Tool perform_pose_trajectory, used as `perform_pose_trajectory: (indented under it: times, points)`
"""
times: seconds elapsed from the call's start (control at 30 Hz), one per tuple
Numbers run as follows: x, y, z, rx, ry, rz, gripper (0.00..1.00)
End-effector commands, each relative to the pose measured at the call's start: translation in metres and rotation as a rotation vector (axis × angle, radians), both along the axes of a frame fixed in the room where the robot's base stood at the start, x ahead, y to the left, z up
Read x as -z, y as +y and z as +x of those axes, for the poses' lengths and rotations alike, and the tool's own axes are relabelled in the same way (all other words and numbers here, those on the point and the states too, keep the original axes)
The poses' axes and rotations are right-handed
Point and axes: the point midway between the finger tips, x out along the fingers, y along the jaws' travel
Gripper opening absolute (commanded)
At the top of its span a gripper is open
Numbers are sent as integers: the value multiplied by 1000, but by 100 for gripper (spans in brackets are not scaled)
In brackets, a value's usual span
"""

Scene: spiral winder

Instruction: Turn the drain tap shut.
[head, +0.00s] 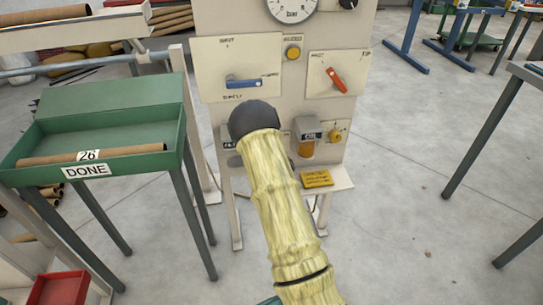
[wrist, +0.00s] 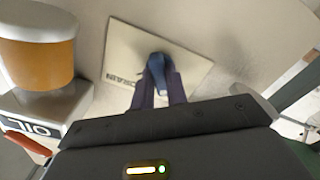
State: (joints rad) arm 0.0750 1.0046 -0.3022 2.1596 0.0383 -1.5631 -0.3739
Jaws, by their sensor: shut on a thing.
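In the wrist view the blue drain tap (wrist: 158,72) sits on a pale plate marked DRAIN (wrist: 195,72), which appears upside down. My gripper (wrist: 158,84) has its two dark fingers on either side of the tap's handle, shut on it. The handle lies roughly in line with the fingers. How far the tap is turned I cannot tell. In the head view my own sleeved arm covers the tap and the gripper; only part of a plate shows left of the arm.
An amber oil cup (head: 307,140) is right of my arm, close to my gripper in the wrist view (wrist: 37,50). Above are a blue lever (head: 243,82) and a red lever (head: 336,80). A green DONE tray (head: 90,130) stands left.

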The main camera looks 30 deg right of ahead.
Motion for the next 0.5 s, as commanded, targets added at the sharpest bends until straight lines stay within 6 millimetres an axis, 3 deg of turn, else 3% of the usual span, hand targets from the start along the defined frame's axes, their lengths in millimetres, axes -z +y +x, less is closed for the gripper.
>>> perform_pose_trajectory:
  times: [0.5]
  points:
    - [1,0,-1,-1,52,-166,0]
